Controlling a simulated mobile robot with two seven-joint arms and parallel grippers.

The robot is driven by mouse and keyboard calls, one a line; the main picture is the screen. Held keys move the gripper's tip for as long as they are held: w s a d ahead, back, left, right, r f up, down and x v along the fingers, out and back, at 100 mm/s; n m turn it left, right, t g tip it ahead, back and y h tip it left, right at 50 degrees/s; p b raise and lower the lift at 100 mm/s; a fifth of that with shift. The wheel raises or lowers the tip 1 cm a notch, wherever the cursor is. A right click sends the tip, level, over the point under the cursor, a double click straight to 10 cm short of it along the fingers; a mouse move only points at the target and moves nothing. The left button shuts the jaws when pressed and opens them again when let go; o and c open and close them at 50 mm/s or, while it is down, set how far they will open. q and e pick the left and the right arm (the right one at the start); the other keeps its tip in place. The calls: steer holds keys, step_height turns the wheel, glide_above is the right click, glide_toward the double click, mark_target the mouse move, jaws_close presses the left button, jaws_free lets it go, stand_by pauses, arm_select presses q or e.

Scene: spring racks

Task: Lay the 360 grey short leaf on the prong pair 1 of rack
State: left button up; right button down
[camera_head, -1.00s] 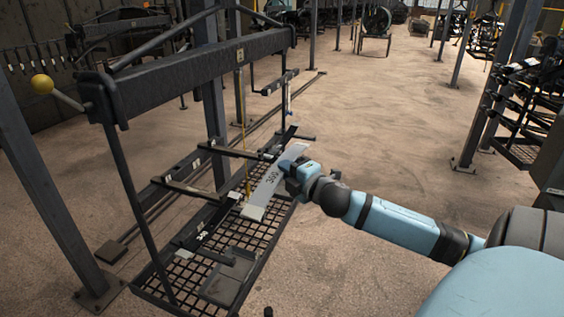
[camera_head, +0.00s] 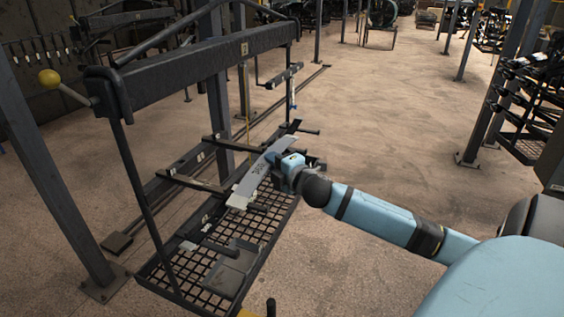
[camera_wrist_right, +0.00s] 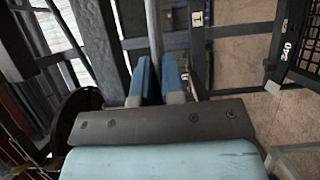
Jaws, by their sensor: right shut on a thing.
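The grey short leaf (camera_head: 262,167), a flat strip marked 360, is held at its far part by my right gripper (camera_head: 284,160). The leaf slants from far right to near left above the rack's mesh tray. In the right wrist view the leaf shows nearly edge-on as a thin strip (camera_wrist_right: 153,30) between the blue fingers (camera_wrist_right: 160,82). The rack (camera_head: 180,75) is a dark frame with a thick top beam. Dark prongs (camera_head: 195,183) lie just left of the leaf; contact cannot be told. A tag 1 (camera_wrist_right: 197,18) shows right of the fingers. My left gripper is out of view.
The mesh tray (camera_head: 190,278) under the leaf holds a dark flat block (camera_head: 232,268). A grey post (camera_head: 215,90) stands behind the rack. A 240 tag (camera_wrist_right: 287,50) shows at the right of the wrist view.

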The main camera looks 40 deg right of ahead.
steer(key=w+a+f+b, duration=0.1)
steer(key=w+a+f, duration=0.2)
steer(key=w, duration=0.6)
steer(key=shift+w+a, duration=0.15)
steer(key=shift+a, duration=0.25)
stand_by(0.4)
steer(key=c, duration=1.1)
jaws_free()
steer(key=shift+c, duration=0.2)
steer(key=s+a+b, duration=0.1)
steer(key=s+b, duration=0.2)
steer(key=s, duration=1.1)
steer(key=shift+a+f, duration=0.1)
